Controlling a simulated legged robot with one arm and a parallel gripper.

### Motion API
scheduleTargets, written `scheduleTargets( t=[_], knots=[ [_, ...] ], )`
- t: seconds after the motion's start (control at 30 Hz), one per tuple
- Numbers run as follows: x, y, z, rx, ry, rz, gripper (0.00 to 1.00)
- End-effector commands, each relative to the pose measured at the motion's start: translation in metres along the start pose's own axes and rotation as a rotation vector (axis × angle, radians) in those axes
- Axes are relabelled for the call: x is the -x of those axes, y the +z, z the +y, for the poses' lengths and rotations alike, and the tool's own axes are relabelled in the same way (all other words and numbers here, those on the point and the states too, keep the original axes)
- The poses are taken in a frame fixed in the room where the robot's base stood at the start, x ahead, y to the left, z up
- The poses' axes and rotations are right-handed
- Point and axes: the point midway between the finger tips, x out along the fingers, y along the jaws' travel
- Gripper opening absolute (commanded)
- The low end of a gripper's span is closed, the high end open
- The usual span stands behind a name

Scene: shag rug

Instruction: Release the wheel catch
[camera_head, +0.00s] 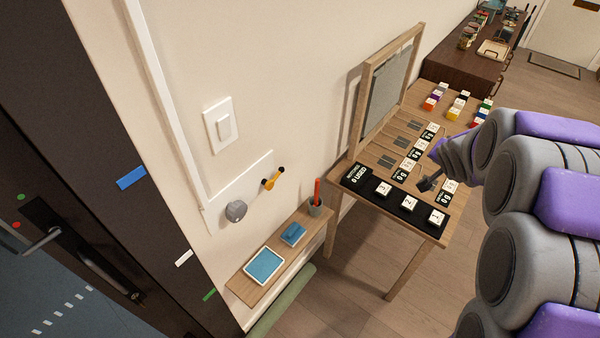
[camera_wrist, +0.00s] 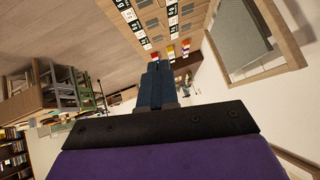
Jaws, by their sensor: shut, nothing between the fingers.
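I cannot make out for sure a wheel or its catch in either view. On the wall in the head view are a small orange handle with black ends (camera_head: 273,178) and a round grey knob (camera_head: 236,211) to its lower left. My gripper (camera_head: 428,184) is over the front part of the wooden table, well to the right of these wall fittings. In the wrist view my gripper (camera_wrist: 156,80) is shut and empty, its dark fingers together.
The wooden table (camera_head: 393,282) bears numbered white blocks (camera_head: 409,202), black label strips and colored blocks (camera_head: 459,104). A framed board (camera_head: 390,88) stands at its back. A dark door (camera_head: 100,180) is at left.

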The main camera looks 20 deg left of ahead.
Motion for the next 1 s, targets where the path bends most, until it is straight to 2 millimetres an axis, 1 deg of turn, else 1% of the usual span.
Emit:
scheduleTargets(
  t=[0.03,0.1,0.17,0.23,0.37,0.4,0.5,0.57,0.6,0.67,0.7,0.77,0.8,0.9,0.97,1.0],
  knots=[
    [-0.022,-0.005,-0.011,-0.027,-0.051,0.016,0.0],
    [-0.047,-0.011,-0.03,-0.07,-0.141,0.038,0.0],
    [-0.066,-0.014,-0.05,-0.106,-0.225,0.046,0.0],
    [-0.086,-0.01,-0.074,-0.15,-0.324,0.038,0.0],
    [-0.118,0.009,-0.12,-0.233,-0.512,-0.018,0.0],
    [-0.125,0.017,-0.133,-0.259,-0.573,-0.046,0.0],
    [-0.14,0.044,-0.163,-0.332,-0.714,-0.143,0.0],
    [-0.146,0.063,-0.178,-0.377,-0.797,-0.216,0.0],
    [-0.148,0.078,-0.187,-0.41,-0.849,-0.273,0.0],
    [-0.15,0.099,-0.197,-0.461,-0.925,-0.365,0.0],
    [-0.15,0.113,-0.202,-0.495,-0.975,-0.432,0.0],
    [-0.147,0.134,-0.209,-0.546,-1.043,-0.54,0.0],
    [-0.145,0.151,-0.212,-0.581,-1.082,-0.619,0.0],
    [-0.134,0.186,-0.214,-0.659,-1.164,-0.813,0.0],
    [-0.126,0.203,-0.214,-0.697,-1.201,-0.921,0.0],
    [-0.121,0.214,-0.214,-0.721,-1.221,-0.991,0.0]
  ],
)
